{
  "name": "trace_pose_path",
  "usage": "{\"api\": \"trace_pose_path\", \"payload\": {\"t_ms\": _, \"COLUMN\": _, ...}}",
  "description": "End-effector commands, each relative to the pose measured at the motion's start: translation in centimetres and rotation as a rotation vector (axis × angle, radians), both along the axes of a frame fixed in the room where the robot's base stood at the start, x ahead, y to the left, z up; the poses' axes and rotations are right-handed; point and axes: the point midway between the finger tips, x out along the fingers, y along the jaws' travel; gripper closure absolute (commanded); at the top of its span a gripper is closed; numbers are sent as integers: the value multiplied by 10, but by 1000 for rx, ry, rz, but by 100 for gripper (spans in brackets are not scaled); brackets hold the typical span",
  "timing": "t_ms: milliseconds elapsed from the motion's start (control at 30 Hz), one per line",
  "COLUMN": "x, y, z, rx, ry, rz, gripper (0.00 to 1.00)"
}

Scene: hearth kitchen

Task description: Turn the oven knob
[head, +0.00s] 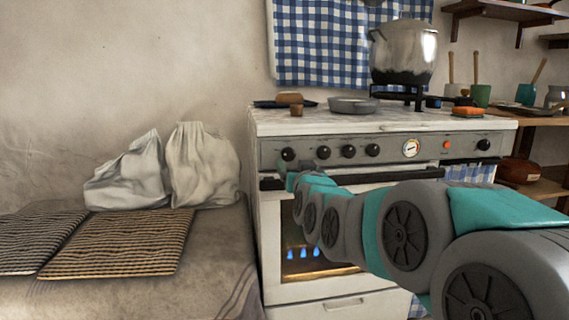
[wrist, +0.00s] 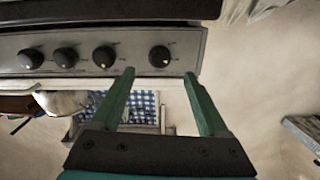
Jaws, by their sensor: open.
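The stove front (head: 395,147) carries a row of black knobs. The leftmost knob (head: 288,154) stands a little apart from three others, such as this one (head: 348,151); another sits at the far right (head: 483,144). No label readable here tells which is the oven knob. The wrist view sees the row mirrored, with the set-apart knob (wrist: 160,58) at the right. My gripper (wrist: 160,74) is open and empty, its green fingertips just below and either side of that knob, apparently not touching it. In the head view my gripper (head: 287,174) is just below the leftmost knob, partly hidden by my arm.
A dark handle bar (head: 400,175) runs below the panel, partly behind my arm. Blue flames (head: 303,253) show in the oven window. A large pot (head: 403,52) and a pan (head: 354,105) stand on top. A bench with white sacks (head: 203,165) is at left.

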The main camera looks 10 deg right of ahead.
Motion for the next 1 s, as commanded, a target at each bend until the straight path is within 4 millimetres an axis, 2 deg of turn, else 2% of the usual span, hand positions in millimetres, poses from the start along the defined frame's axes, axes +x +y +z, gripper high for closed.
{"api": "trace_pose_path", "payload": {"t_ms": 167, "x": 11, "y": 1, "z": 0, "rx": 0, "ry": 2, "rz": 1, "gripper": 22}}
{"api": "trace_pose_path", "payload": {"t_ms": 633, "x": 68, "y": 0, "z": -2, "rx": -1, "ry": 6, "rz": 1, "gripper": 22}}
{"api": "trace_pose_path", "payload": {"t_ms": 1000, "x": 75, "y": 1, "z": -1, "rx": 0, "ry": 5, "rz": 1, "gripper": 22}}
